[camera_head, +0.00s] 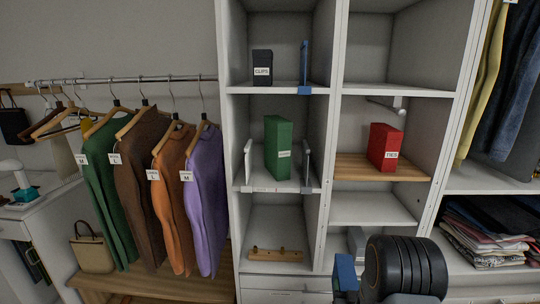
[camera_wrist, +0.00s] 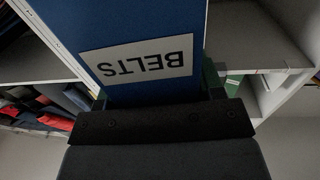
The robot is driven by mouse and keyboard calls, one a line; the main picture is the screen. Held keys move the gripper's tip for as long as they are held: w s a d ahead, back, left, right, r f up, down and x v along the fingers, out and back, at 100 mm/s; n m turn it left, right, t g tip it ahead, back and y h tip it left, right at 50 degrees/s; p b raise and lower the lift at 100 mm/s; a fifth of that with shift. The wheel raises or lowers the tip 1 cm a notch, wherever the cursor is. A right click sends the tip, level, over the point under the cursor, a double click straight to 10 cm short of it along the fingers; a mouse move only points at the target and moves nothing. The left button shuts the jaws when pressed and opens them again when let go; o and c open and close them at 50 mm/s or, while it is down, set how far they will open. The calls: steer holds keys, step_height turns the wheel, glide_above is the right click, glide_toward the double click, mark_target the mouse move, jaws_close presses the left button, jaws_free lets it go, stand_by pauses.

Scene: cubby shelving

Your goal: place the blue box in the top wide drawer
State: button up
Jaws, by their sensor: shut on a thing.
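The blue box (camera_wrist: 150,20) fills the upper middle of the wrist view, its white BELTS label upside down. My gripper (camera_wrist: 156,90) is shut on it, with a finger at each side. In the head view a small part of the blue box (camera_head: 345,272) shows at the bottom, left of my dark wrist, which hides the rest. White drawer fronts (camera_head: 285,283) show at the bottom edge under the cubbies, mostly cut off. I cannot tell which is the top wide drawer, and none looks open.
A green box (camera_head: 278,147) stands between dividers in the middle left cubby. A red box (camera_head: 384,147) stands on a wooden shelf. A dark CLIPS box (camera_head: 262,68) is above. A wooden peg strip (camera_head: 275,254) lies in the low cubby. Hanging sweaters (camera_head: 170,190) are left, folded clothes (camera_head: 485,230) right.

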steer(key=s+a+f+n+y, duration=0.1)
steer(key=a+f+y, duration=0.1)
steer(key=a+f, duration=0.5)
steer(key=shift+s+a+n+y, duration=0.2)
steer(key=shift+s+n+y, duration=0.15)
steer(key=shift+n+y, duration=0.05)
steer(key=shift+d, duration=0.1)
stand_by(0.5)
